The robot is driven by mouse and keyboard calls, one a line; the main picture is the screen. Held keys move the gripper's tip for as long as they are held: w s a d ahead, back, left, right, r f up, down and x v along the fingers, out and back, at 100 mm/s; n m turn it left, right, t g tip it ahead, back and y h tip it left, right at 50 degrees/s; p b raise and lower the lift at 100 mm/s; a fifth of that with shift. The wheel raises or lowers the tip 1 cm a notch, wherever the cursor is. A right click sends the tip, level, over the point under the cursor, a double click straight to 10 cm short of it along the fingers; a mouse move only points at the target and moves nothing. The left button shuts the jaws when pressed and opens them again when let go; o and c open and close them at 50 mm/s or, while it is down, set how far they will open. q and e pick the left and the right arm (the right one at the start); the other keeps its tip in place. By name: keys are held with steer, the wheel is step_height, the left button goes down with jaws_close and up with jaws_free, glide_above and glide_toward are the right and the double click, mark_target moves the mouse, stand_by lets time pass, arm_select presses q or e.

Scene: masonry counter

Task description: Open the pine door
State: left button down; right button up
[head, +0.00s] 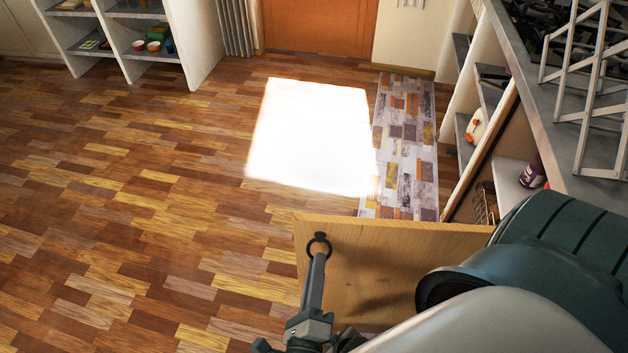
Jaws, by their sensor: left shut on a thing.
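The pine door (385,255) is a light wooden panel at the lower middle of the head view. It stands swung out from the masonry counter (577,150), with the counter's inside showing behind it. A dark ring handle (319,240) is on the door near its free left edge. My left gripper (316,258) reaches up from below and is shut on the ring handle. My arm hides the door's lower right part and its hinge side. My right gripper is not in view.
A dark bottle (533,173) and a white container (474,126) stand in the counter's compartments. Metal racks (598,90) are on top. A patterned rug (408,135) lies beyond the door. The wooden floor (130,220) to the left is clear; white shelves (130,45) stand far back.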

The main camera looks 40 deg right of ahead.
arm_select(q)
steer(key=shift+s+a+f, duration=0.2)
steer(key=shift+s+a, duration=0.05)
steer(key=shift+s, duration=0.4)
steer(key=c, duration=1.7)
jaws_free()
steer(key=shift+c, duration=0.2)
steer(key=shift+r, duration=0.1)
steer(key=shift+w, duration=0.1)
